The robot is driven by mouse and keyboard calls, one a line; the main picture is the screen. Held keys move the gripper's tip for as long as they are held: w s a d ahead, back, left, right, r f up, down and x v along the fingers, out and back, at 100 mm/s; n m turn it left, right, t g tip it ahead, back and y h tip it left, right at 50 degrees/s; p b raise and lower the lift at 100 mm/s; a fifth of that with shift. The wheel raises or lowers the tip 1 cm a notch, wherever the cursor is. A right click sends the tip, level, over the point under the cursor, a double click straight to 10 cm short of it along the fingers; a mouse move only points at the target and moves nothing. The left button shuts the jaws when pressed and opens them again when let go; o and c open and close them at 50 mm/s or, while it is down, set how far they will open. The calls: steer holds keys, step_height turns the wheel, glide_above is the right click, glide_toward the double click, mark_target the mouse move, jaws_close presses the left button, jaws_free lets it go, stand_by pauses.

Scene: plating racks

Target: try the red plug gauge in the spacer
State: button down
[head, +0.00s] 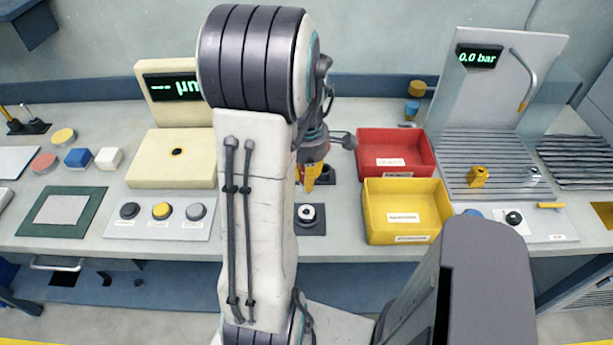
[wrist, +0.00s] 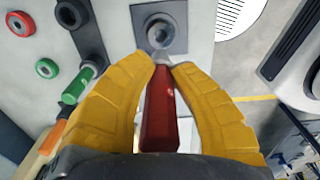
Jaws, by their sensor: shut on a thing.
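My gripper (wrist: 168,66) has its yellow fingers closed around the red plug gauge (wrist: 159,112). The gauge's red handle lies between the fingers, and its grey metal tip points toward the spacer (wrist: 160,33). The spacer is a round pale ring with a dark bore, seated on a grey square block in the wrist view. The tip shows just below the ring there and looks outside the bore; the height gap is hard to judge. In the head view my gripper (head: 312,176) hangs behind the spacer (head: 306,213), and the red gauge cannot be made out.
A green-handled gauge (wrist: 78,86) stands left of the fingers, with a red ring (wrist: 20,24) and a green ring (wrist: 47,68) beyond. A red bin (head: 395,150) and a yellow bin (head: 405,210) stand right of my gripper. A cream gauge unit (head: 150,172) stands left.

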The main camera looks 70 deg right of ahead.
steer(key=shift+f+b, duration=3.5)
steer(key=shift+f, duration=0.3)
steer(key=shift+f+b, duration=0.3)
steer(key=shift+r, duration=0.1)
